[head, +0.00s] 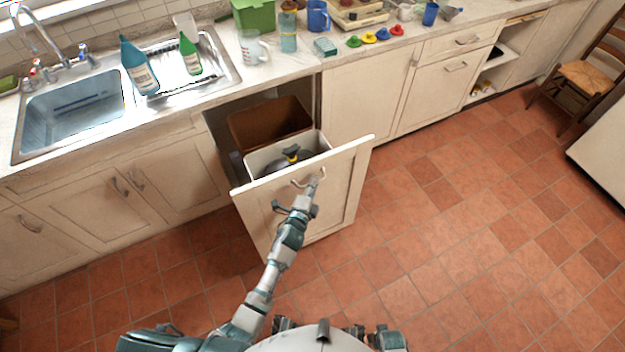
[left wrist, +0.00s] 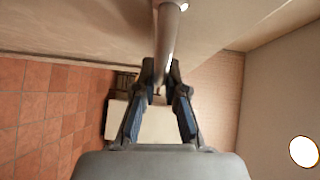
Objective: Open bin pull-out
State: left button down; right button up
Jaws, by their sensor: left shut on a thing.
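The bin pull-out (head: 345,180) stands out from the cabinet row, with its cream front panel well clear of the opening. Behind the panel are a white bin (head: 260,160) and, farther back, a brown bin (head: 270,122). Something dark with a yellow part lies in the white bin. My left gripper (head: 312,183) is at the top of the front panel, shut on the curved metal handle (head: 297,183). In the left wrist view the handle (left wrist: 172,30) runs between the fingers of the left gripper (left wrist: 165,75). My right gripper is not in view.
The sink (head: 70,110) and a counter with bottles, mugs and a green box (head: 253,14) lie above the cabinets. A wooden chair (head: 590,75) stands at the far right. The tiled floor (head: 440,240) to the right of the pull-out is clear.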

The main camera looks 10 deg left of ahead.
pick_arm(q)
jog(key=shift+s+a+f, duration=0.15)
jog(key=shift+s+f, duration=0.2)
jog(key=shift+f, duration=0.15)
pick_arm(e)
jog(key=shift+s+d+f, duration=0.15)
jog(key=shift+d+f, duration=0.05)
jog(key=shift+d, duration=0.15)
pick_arm(q)
jog(key=c, duration=1.2)
grip_release()
jog(key=shift+a, duration=0.1)
jog(key=shift+r, duration=0.25)
jog(key=f+v, duration=0.1)
jog(key=v, duration=1.1)
jog(key=shift+a+r, duration=0.25)
jog(key=shift+r, duration=0.15)
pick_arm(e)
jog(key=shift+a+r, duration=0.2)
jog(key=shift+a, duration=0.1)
pick_arm(q)
jog(key=shift+w+d, duration=0.15)
jog(key=shift+d, duration=0.05)
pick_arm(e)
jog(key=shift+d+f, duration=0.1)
